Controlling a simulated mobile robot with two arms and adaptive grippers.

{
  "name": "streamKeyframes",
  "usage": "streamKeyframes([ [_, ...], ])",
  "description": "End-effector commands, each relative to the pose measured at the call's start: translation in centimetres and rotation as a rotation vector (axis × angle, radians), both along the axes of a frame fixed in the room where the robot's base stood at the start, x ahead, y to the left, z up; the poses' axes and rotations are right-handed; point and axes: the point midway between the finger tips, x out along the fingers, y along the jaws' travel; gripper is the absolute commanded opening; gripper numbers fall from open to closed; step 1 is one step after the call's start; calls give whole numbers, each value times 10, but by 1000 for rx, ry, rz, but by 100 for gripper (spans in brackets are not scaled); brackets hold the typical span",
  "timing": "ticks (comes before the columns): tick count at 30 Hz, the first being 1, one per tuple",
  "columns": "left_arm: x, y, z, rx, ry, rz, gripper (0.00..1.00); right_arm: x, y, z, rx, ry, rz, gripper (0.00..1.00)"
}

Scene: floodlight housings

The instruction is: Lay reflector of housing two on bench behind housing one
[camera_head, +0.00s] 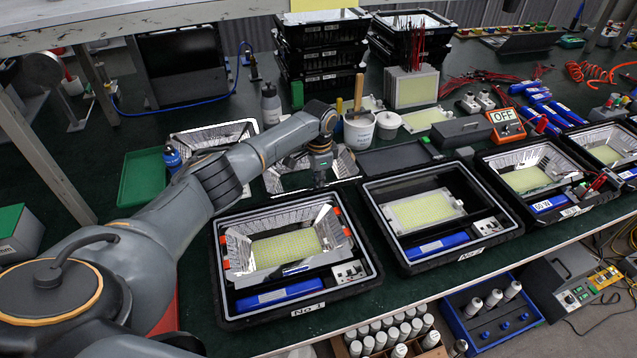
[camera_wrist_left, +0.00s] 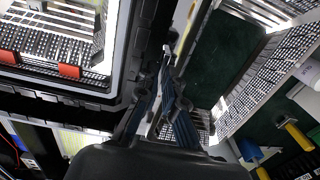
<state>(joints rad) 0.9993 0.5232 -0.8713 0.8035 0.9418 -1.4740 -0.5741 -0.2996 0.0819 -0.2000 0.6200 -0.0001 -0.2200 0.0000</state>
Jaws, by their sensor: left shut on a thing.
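Housing one (camera_head: 231,306), marked No 1, is an open black case with a silver reflector and orange clips around its yellow LED panel; its edge also shows in the wrist view (camera_wrist_left: 121,60). Housing two (camera_head: 375,222), to its right, has a bare LED panel and no reflector in it. A silver open-centred reflector (camera_head: 345,163) is just behind housing one; in the wrist view (camera_wrist_left: 270,68) green bench shows through its opening. My left gripper (camera_head: 321,178) points down, shut on its wall. I cannot tell whether the reflector touches the bench. My right gripper is out of view.
Another reflector (camera_head: 213,136) lies further left on the green bench, near a spray bottle (camera_head: 270,104). A white tub (camera_head: 359,130) and a dark flat panel (camera_head: 395,158) are close behind and right. A green tray (camera_head: 142,177) is left.

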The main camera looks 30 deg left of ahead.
Motion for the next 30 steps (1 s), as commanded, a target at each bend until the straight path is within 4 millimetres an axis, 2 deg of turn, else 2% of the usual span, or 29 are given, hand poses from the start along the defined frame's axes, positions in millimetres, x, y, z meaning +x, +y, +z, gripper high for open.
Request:
streamKeyframes([
  [22,0,0,-5,-1,-1,0,0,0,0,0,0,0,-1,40],
  [24,0,0,-5,-1,-1,0,17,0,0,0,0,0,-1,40],
  [26,0,0,-5,-1,-1,0,29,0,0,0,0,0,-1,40],
  [27,0,0,-5,-1,1,0,33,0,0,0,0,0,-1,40],
  [30,-1,-1,-6,-2,3,-1,33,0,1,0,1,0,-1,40],
])
